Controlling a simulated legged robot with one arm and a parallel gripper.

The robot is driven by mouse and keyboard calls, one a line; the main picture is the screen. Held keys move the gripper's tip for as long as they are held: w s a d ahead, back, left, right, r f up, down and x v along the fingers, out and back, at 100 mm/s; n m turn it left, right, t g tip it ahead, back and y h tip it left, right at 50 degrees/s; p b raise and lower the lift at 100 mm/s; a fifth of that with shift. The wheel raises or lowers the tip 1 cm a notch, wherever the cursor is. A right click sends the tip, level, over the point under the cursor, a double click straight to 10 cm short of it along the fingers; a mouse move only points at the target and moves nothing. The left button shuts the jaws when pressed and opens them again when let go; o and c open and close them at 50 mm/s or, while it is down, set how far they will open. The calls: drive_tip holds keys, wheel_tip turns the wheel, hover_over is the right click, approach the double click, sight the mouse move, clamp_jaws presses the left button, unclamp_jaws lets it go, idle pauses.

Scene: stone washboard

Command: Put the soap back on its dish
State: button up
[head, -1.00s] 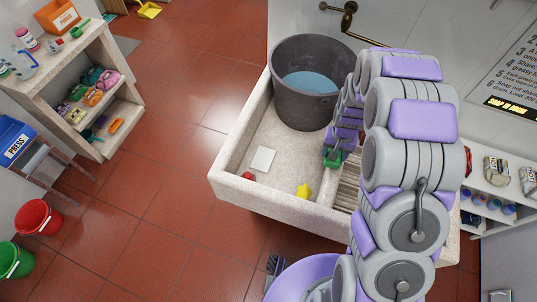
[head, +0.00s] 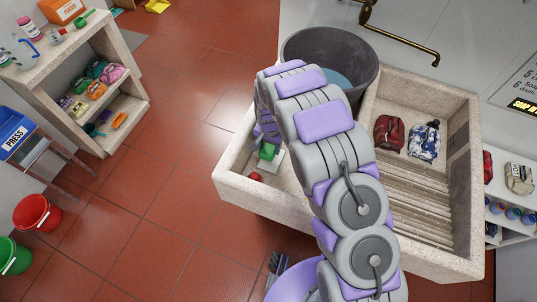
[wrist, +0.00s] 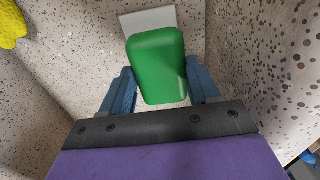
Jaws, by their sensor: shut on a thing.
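The green soap (wrist: 156,62) is a rounded block held between the two blue fingers of my gripper (wrist: 160,88) in the wrist view. In the head view the soap (head: 267,152) shows at the end of my arm, over the left basin of the stone sink. The dish, a flat white slab (wrist: 136,22), lies on the basin floor beyond and partly under the soap in the wrist view. The head view shows only part of the dish (head: 279,162) beside the soap. I cannot tell whether soap and dish touch.
The stone sink (head: 232,182) has walls around the dish. A dark bucket (head: 299,47) with water stands behind. A small red object (head: 255,177) lies near the dish. A yellow object (wrist: 10,25) is at the wrist view's upper left. Folded cloths (head: 389,133) lie on the right side.

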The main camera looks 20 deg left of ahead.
sight(271, 152)
drive_tip(key=shift+d+f, duration=0.7)
drive_tip(key=shift+f, duration=0.05)
wheel_tip(271, 152, down, 3)
drive_tip(key=shift+f+b, duration=0.1)
drive_tip(key=shift+b, duration=0.5)
drive_tip(key=shift+a+f, duration=0.2)
clamp_jaws()
drive_tip(key=shift+a, duration=0.25)
drive_tip(key=o, duration=1)
unclamp_jaws()
drive_tip(key=shift+a, duration=0.15)
drive_tip(key=o, duration=0.5)
drive_tip(key=shift+d+r, duration=0.1)
drive_tip(key=shift+d, duration=0.55)
drive_tip(key=shift+w+a+r, duration=0.1)
drive_tip(key=shift+a+r, duration=0.3)
drive_tip(key=r+p, duration=0.1)
drive_tip(key=r, duration=0.2)
drive_tip(key=r+p, duration=0.1)
drive_tip(key=r, duration=0.3)
drive_tip(key=r+p, duration=0.1)
drive_tip(key=r, duration=0.2)
drive_tip(key=shift+d+r, duration=0.15)
drive_tip(key=shift+d, duration=0.1)
drive_tip(key=shift+r, duration=0.35)
drive_tip(key=shift+a, duration=0.25)
